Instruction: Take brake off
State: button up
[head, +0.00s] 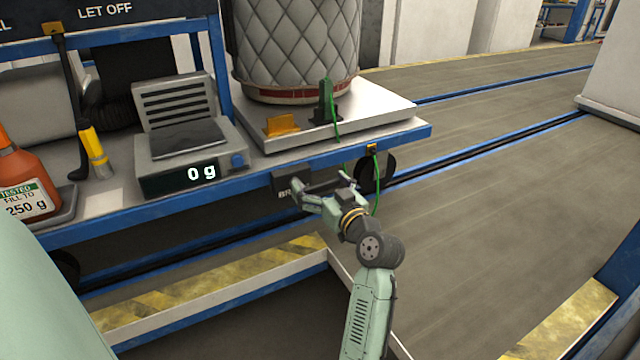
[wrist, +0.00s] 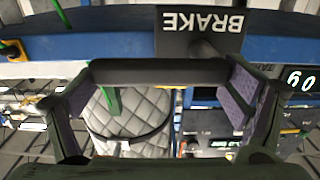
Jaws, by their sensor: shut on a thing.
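The brake plate (head: 290,181), dark with white lettering, is fixed to the blue front rail of the cart. In the wrist view its BRAKE label (wrist: 203,22) reads upside down. A dark brake handle (wrist: 155,72) stands out from the plate on a short post and lies crosswise between my fingers. My gripper (head: 325,188) is at the handle, with one finger at each end of the bar in the wrist view (wrist: 160,80). It is shut on the handle. In the head view, my gripper partly hides the plate and handle.
A scale reading 0 g (head: 185,135) and an orange bottle (head: 22,178) stand on the cart at left. A quilted drum (head: 295,45) stands on a pale platform (head: 385,108). A green cable (head: 377,190) hangs near my wrist. Open floor (head: 480,220) lies to the right.

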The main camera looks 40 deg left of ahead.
aim_at(313, 186)
jog(key=c, duration=0.4)
